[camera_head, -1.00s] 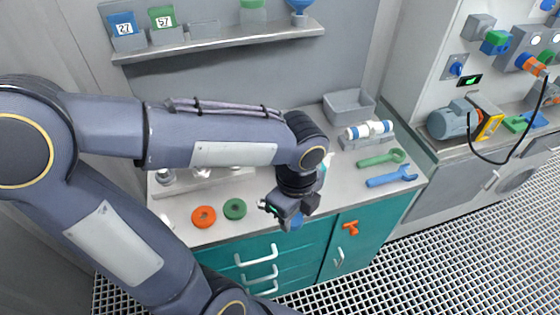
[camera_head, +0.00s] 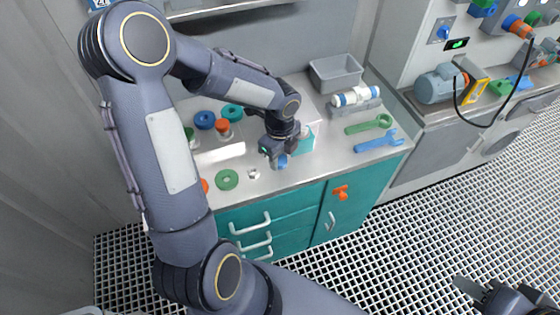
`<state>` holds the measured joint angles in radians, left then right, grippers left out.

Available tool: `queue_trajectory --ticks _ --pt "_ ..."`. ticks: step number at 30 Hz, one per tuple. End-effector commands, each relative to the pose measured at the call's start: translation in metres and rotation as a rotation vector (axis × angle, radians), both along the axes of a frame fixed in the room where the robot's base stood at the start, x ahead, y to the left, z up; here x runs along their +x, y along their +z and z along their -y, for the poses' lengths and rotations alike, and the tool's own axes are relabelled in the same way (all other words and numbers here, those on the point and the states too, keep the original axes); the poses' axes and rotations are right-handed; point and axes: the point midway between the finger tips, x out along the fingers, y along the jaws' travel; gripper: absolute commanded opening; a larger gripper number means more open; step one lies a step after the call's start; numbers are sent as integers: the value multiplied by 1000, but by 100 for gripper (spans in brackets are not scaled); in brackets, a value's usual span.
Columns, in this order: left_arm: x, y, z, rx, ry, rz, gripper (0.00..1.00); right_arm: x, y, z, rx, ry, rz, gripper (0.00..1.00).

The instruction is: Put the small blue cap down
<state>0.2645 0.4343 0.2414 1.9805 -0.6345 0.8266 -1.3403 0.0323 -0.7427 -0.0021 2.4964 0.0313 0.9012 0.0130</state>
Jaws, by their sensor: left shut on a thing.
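The small blue cap (camera_head: 282,162) is held at the tip of my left gripper (camera_head: 275,158), over the light worktop near its front. My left gripper points down and is shut on the cap, which it partly hides. I cannot tell whether the cap touches the worktop. Part of my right gripper (camera_head: 492,292) shows at the bottom right, over the floor grating; its jaws are unclear.
A green ring (camera_head: 227,179) and a small silver piece (camera_head: 253,174) lie left of the cap. A teal-and-white box (camera_head: 302,140) stands just behind it. A green wrench (camera_head: 370,125), a blue wrench (camera_head: 379,141) and a grey bin (camera_head: 336,73) are to the right.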

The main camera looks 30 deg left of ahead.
Motion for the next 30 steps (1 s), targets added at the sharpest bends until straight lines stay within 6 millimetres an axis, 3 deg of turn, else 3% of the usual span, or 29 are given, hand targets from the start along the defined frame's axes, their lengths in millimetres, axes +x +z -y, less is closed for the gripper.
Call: queue_trajectory --ticks 5,16,17,21,30 --pt "-2 -26 1 -1 -2 -5 6 0 -2 0 0 0 0 36" --pt "-1 -31 1 -1 -1 -2 6 0 -5 0 0 0 0 36" --pt "-1 -31 1 -1 -1 -1 37 0 -5 0 0 0 0 36" --pt "-1 -30 1 -1 -1 -2 56 0 -4 0 0 0 0 36" --pt "-1 -29 1 -1 -1 -2 58 0 -3 0 0 0 0 36"
